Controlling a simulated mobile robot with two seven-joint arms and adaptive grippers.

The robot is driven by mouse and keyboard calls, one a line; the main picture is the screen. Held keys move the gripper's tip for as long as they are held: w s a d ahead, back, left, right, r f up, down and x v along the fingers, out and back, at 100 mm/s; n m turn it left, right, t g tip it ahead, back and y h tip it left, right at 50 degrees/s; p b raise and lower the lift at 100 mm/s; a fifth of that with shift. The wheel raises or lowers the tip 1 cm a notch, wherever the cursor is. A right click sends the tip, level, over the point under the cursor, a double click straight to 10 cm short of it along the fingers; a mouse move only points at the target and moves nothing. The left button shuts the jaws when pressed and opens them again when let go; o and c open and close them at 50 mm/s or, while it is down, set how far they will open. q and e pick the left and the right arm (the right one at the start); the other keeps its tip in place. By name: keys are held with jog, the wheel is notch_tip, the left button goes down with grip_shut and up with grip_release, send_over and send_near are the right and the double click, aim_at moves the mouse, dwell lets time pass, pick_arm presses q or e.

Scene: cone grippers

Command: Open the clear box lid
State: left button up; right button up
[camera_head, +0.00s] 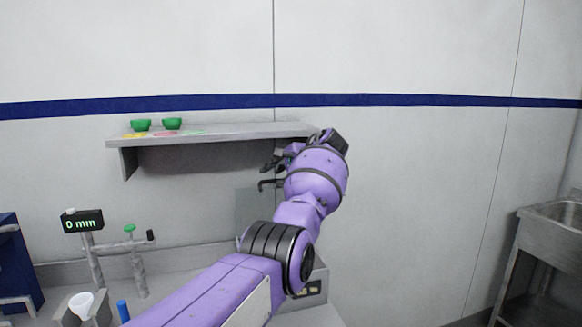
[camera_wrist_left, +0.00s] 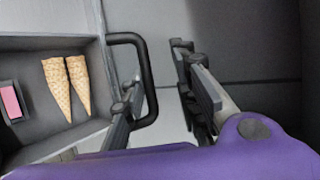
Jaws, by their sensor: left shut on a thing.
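A grey, faintly see-through panel (camera_head: 253,211), seemingly the clear lid, stands upright under the wall shelf, partly hidden by my left arm. A black loop handle (camera_wrist_left: 150,75) shows in the left wrist view at the edge of a grey-walled box (camera_wrist_left: 88,45). In that view two waffle cones (camera_wrist_left: 68,85) and a pink item (camera_wrist_left: 10,102) appear inside the box outline. My left gripper (camera_head: 270,172) is beside the panel's upper right. Its fingers (camera_wrist_left: 158,68) are on either side of the handle bar and shut on it. The box is mostly hidden in the head view.
A wall shelf (camera_head: 215,134) with two green bowls (camera_head: 172,123) is just above and left of the gripper. A post with a "0 mm" display (camera_head: 82,221) and a white cup (camera_head: 82,304) stand at left. A metal sink (camera_head: 555,212) is at right.

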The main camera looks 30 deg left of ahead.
pick_arm(q)
jog(key=v, duration=1.1)
jog(key=shift+d+r, duration=0.25)
jog(key=shift+r, duration=0.1)
